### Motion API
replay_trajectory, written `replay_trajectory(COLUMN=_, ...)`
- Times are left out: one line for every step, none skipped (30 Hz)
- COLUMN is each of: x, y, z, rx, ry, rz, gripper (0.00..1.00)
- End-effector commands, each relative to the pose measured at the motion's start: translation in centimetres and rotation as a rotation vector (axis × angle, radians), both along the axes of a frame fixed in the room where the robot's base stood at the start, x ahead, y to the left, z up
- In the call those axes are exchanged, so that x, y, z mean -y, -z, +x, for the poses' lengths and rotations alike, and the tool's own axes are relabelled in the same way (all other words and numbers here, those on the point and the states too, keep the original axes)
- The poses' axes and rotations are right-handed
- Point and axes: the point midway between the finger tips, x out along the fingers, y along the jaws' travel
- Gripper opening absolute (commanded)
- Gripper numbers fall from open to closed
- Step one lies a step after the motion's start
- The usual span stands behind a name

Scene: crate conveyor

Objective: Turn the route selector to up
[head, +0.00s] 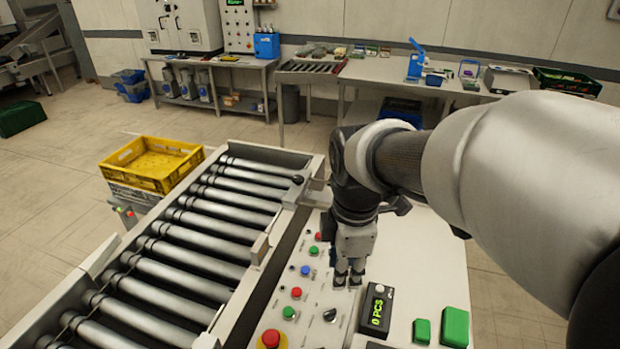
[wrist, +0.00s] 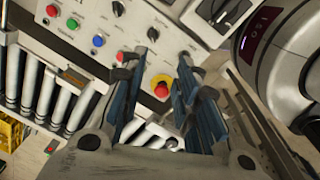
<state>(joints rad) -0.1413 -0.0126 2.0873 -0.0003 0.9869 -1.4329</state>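The control panel (head: 400,240) is a pale sloped console beside the conveyor. A black rotary knob (head: 330,314) sits on its near part, just below my gripper in the head view. The wrist view shows several black knobs, one of them (wrist: 118,8) at the top edge and another (wrist: 153,33) beyond my fingertips. I cannot read which label marks the route selector or which way it points. My gripper (head: 348,279) is over the panel, fingers downward. In the wrist view its fingers (wrist: 158,65) are apart, with nothing between them.
Red, green and blue buttons line the panel's left side, with a red emergency stop (head: 270,339) at the near end. A counter display (head: 377,308) and green blocks (head: 455,326) stand right of the knob. The roller conveyor (head: 190,250) and yellow crate (head: 152,163) are left.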

Motion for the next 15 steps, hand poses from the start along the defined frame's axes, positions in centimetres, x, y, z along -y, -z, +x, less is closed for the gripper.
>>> replay_trajectory(x=-0.5, y=0.8, z=1.0, rx=-0.027, ry=-0.101, rz=-0.01, gripper=0.29)
replay_trajectory(x=-0.8, y=1.1, z=1.4, rx=-0.036, ry=-0.156, rz=-0.013, gripper=0.29)
replay_trajectory(x=-1.1, y=1.6, z=1.9, rx=-0.049, ry=-0.221, rz=-0.019, gripper=0.29)
replay_trajectory(x=-1.3, y=1.9, z=2.2, rx=-0.055, ry=-0.263, rz=-0.021, gripper=0.29)
replay_trajectory(x=-1.4, y=2.1, z=2.5, rx=-0.062, ry=-0.298, rz=-0.023, gripper=0.29)
replay_trajectory(x=-1.6, y=2.4, z=2.8, rx=-0.068, ry=-0.335, rz=-0.024, gripper=0.29)
replay_trajectory(x=-1.7, y=2.5, z=2.9, rx=-0.071, ry=-0.356, rz=-0.025, gripper=0.29)
replay_trajectory(x=-1.8, y=2.7, z=3.0, rx=-0.074, ry=-0.373, rz=-0.026, gripper=0.29)
replay_trajectory(x=-1.8, y=2.9, z=3.1, rx=-0.077, ry=-0.387, rz=-0.026, gripper=0.29)
replay_trajectory(x=-1.8, y=3.1, z=3.1, rx=-0.078, ry=-0.393, rz=-0.026, gripper=0.29)
replay_trajectory(x=-1.8, y=3.3, z=3.1, rx=-0.079, ry=-0.396, rz=-0.027, gripper=0.29)
replay_trajectory(x=-1.8, y=3.7, z=3.1, rx=-0.079, ry=-0.398, rz=-0.027, gripper=0.29)
replay_trajectory(x=-1.8, y=4.1, z=3.1, rx=-0.08, ry=-0.397, rz=-0.027, gripper=0.29)
replay_trajectory(x=-1.8, y=4.6, z=3.1, rx=-0.08, ry=-0.397, rz=-0.027, gripper=0.29)
replay_trajectory(x=-1.8, y=5.3, z=3.1, rx=-0.081, ry=-0.396, rz=-0.027, gripper=0.29)
